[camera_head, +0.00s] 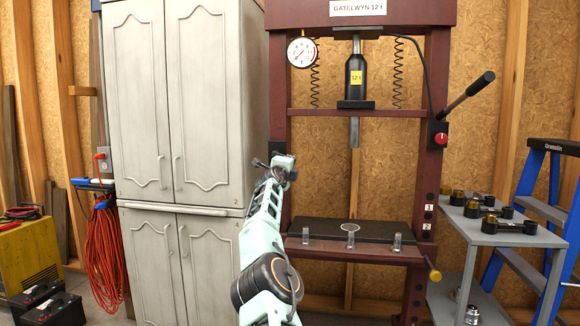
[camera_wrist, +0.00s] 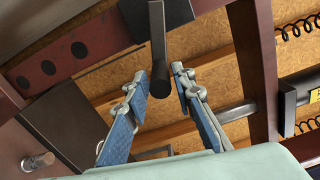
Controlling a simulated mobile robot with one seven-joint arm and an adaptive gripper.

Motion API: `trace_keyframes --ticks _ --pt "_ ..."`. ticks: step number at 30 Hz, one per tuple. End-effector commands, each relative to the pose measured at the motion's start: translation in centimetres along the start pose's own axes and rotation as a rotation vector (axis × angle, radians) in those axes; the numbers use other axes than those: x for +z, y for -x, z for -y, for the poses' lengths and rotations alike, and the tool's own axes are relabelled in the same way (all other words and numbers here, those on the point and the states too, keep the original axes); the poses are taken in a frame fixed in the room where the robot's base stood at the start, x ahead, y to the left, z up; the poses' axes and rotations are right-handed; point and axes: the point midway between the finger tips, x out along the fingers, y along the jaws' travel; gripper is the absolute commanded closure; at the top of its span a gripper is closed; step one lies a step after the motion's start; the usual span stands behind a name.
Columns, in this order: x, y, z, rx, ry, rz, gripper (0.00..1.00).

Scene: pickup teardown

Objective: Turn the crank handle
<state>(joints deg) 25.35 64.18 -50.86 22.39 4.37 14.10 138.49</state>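My gripper (camera_wrist: 160,84) is open, with one blue finger on each side of the black end in the picture. I see no contact, and the depth gap is unclear.
A grey cabinet (camera_head: 185,120) stands close on the left. A grey cart (camera_head: 487,236) with tools and a blue ladder (camera_head: 528,180) stand right. The press opening is mostly free.

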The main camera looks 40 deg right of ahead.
Motion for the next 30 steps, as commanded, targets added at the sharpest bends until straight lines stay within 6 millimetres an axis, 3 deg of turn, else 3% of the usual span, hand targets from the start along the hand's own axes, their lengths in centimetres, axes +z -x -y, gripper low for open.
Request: trace_keyframes --ticks 17,30 --pt "0.2 0.4 0.1 0.001 0.003 0.001 0.66" --pt "0.2 2.8 0.1 0.001 0.002 0.001 0.66"
